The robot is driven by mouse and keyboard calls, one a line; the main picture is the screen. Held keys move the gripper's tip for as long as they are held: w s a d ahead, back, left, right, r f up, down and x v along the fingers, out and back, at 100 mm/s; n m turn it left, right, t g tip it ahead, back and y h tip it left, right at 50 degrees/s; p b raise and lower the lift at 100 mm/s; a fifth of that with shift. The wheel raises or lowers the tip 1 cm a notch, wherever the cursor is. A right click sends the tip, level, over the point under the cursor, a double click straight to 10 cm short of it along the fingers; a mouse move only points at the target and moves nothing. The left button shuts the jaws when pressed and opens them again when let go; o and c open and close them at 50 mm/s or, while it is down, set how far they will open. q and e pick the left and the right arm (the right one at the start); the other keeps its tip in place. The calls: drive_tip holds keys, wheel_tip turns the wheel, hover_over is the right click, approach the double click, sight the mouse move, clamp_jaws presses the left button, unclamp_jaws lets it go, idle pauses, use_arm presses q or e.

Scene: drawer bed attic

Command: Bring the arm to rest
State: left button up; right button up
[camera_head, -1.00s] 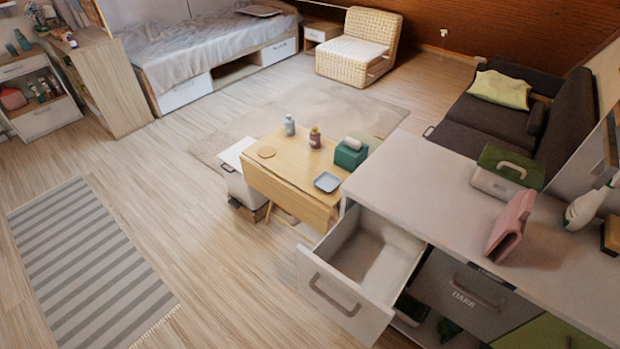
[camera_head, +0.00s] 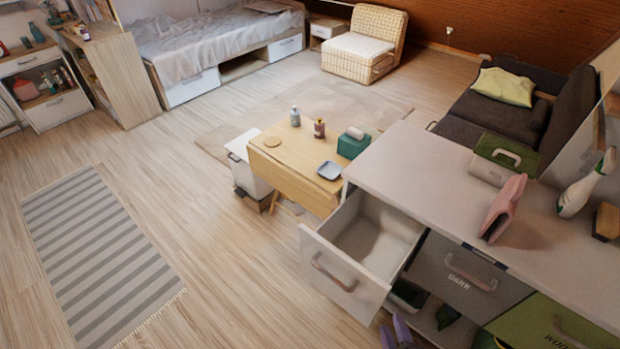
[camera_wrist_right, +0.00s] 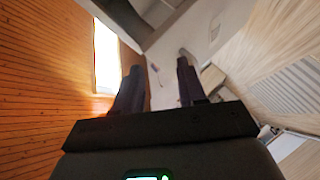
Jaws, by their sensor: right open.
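My right gripper (camera_head: 396,334) shows only as fingertips at the bottom edge of the head view, below the open drawer's front. In the right wrist view my right gripper (camera_wrist_right: 160,82) has its two dark fingers spread apart, with nothing between them. My left gripper is in neither view. The white drawer (camera_head: 338,270) of the cabinet is pulled out and looks empty.
The cabinet top (camera_head: 415,175) carries a green-and-white box (camera_head: 495,160), a pink object (camera_head: 503,208) and a spray bottle (camera_head: 585,185). A wooden table (camera_head: 290,165) with small items stands behind the drawer. The floor to the left is clear around a striped rug (camera_head: 100,255).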

drive_tip(key=s+d+r+m+g, duration=0.1)
drive_tip(key=s+d+m+g, duration=0.1)
drive_tip(key=s+m+g, duration=1)
wheel_tip(320, 180, up, 36)
drive_tip(key=n+t+p, duration=0.1)
drive_tip(key=n+p, duration=0.1)
drive_tip(key=p, duration=3.5)
wheel_tip(320, 180, down, 66)
drive_tip(key=b, duration=6.6)
drive_tip(key=shift+s+d, duration=0.2)
drive_tip(key=shift+s, duration=0.2)
drive_tip(key=shift+r, duration=0.15)
drive_tip(key=shift+w, duration=0.15)
